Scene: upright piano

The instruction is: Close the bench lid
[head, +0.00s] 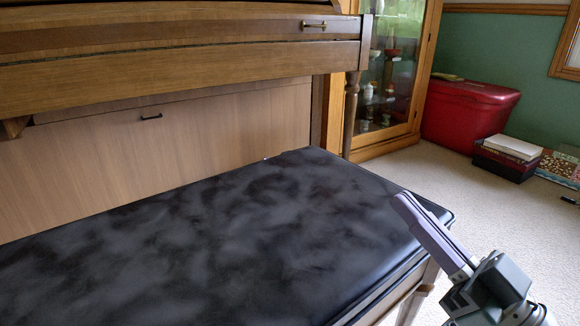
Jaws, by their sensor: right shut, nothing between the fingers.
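The piano bench's black padded lid (230,240) fills the lower middle of the head view. It lies flat, or close to flat, over the bench, with a thin light line along its front right edge. Part of the wooden bench frame and a leg (411,300) show below that edge. My right gripper (400,198) is shut and empty. Its fingers point up and left over the lid's right end; I cannot tell whether they touch the lid. My left gripper is not in view.
The wooden upright piano (180,45) stands behind the bench, close to its far edge. A glass cabinet (388,75), a red chest (466,112) and stacked boxes (506,155) are at the back right.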

